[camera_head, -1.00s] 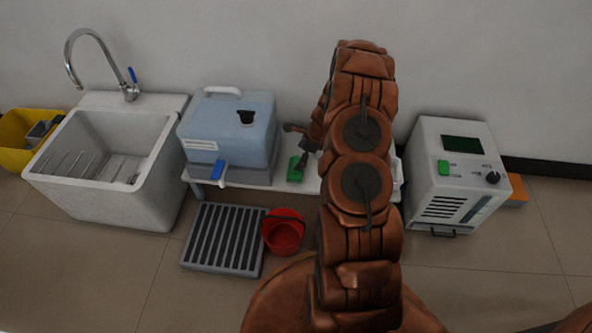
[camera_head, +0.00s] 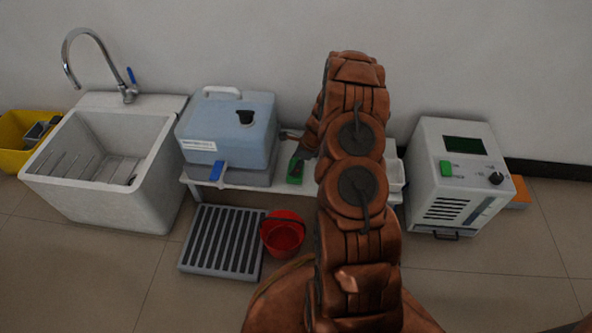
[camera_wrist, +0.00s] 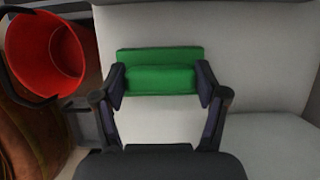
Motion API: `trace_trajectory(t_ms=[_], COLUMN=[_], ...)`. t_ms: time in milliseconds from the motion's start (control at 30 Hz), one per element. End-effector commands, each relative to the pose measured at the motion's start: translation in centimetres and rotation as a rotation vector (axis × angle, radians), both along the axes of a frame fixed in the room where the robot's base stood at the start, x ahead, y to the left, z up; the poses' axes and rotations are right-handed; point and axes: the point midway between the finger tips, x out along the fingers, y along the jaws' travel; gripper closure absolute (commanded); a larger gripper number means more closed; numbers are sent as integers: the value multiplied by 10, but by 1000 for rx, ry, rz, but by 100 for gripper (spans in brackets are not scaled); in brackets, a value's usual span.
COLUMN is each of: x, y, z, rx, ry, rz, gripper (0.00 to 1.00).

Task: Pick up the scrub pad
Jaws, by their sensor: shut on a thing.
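The scrub pad (camera_wrist: 160,79) is a green block in the wrist view, near the top middle, over the white bench top. My gripper (camera_wrist: 160,88) has one dark finger against each side of it and is shut on it. In the head view the green pad (camera_head: 295,170) shows beside the blue water container, at the front part of the bench. My gripper (camera_head: 300,158) is partly hidden there behind my arm. I cannot tell whether the pad still touches the bench.
A blue container (camera_head: 228,130) stands on the white bench (camera_head: 203,187) left of the pad. A red bucket (camera_head: 283,238) and a grey slatted grate (camera_head: 222,241) are on the floor in front. A white tray (camera_head: 394,175) and a grey machine (camera_head: 458,180) stand to the right.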

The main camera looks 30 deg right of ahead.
Motion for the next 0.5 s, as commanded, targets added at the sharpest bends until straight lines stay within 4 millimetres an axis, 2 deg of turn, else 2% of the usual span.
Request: trace_trajectory(t_ms=[33, 200, 367, 500], x=[0, 0, 0, 0], y=[0, 0, 0, 0], z=[0, 0, 0, 8], rx=[0, 0, 0, 0], ry=[0, 0, 0, 0], rz=[0, 0, 0, 0], gripper=[51, 68, 68, 68])
